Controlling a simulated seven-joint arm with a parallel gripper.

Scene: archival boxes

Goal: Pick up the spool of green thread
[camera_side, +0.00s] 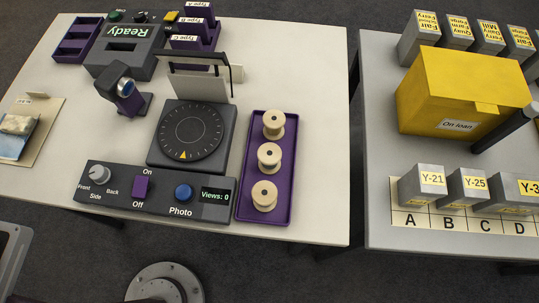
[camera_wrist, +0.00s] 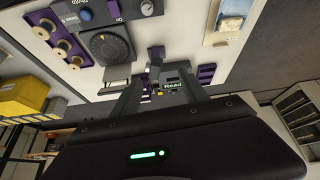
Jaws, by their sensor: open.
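A purple tray (camera_side: 245,201) on the white table holds three spools in a row: a far one (camera_side: 273,124), a middle one (camera_side: 269,157) and a near one (camera_side: 264,195). All three stand upright and look cream or tan; I cannot make out green thread on any. In the wrist view the tray's spools (camera_wrist: 62,47) show at the upper left. The dark body of my gripper (camera_wrist: 165,135), with a green light, fills the bottom of the wrist view. It is open, away from the spools, and its fingertips are not clearly seen. The gripper is not identifiable in the side view.
A round turntable (camera_side: 191,131) and a control panel (camera_side: 150,190) stand left of the tray. A dark console (camera_side: 125,52) and purple racks are behind. A yellow box (camera_side: 455,90) and grey boxes (camera_side: 424,180) stand on the right table, across a gap.

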